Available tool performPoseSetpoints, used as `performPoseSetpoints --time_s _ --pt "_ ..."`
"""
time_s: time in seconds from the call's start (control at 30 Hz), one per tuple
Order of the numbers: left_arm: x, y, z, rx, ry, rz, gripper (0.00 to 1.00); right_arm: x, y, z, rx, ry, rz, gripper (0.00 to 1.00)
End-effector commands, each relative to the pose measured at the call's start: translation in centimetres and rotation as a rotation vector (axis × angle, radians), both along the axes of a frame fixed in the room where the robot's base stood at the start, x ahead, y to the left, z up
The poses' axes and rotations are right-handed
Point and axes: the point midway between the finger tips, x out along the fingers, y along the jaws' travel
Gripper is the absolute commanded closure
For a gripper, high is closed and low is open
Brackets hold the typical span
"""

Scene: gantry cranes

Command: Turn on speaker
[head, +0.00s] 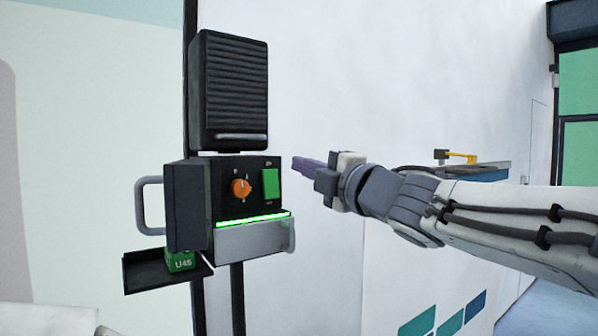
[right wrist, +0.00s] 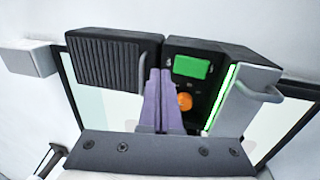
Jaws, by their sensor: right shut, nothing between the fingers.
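The speaker (head: 234,90) is a black ribbed box on a dark post, above a black control box (head: 188,208). The control box has an orange knob (head: 240,188) and a green rocker switch (head: 270,183) on its front, with a lit green strip (head: 252,219) below. My right gripper (head: 296,164) is shut and empty, to the right of the switch and apart from it in the head view. In the right wrist view its purple fingers (right wrist: 158,95) are together, pointing toward the speaker (right wrist: 110,62) and the box; the green switch (right wrist: 191,66) and knob (right wrist: 184,101) show beside them. My left gripper is out of view.
A grey handle (head: 150,205) sticks out left of the control box. A dark tray (head: 142,276) with a green block (head: 180,261) marked U45 sits below. A blue bench (head: 480,172) with a yellow tool stands at the right.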

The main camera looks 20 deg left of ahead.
Motion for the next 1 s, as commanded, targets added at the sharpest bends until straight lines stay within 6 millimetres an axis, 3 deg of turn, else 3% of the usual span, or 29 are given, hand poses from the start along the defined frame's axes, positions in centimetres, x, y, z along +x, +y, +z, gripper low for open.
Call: performPoseSetpoints --time_s 0.2,0.4,1.0 --pt "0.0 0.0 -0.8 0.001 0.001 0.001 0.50 -2.8 -4.0 0.6 0.001 -0.001 -0.003 1.00" --pt "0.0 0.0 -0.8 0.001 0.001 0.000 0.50 -4.2 -5.8 0.9 -0.001 0.002 -0.003 1.00" --pt "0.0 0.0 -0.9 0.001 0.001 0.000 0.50 -4.3 -6.3 0.5 0.006 0.023 -0.012 1.00"
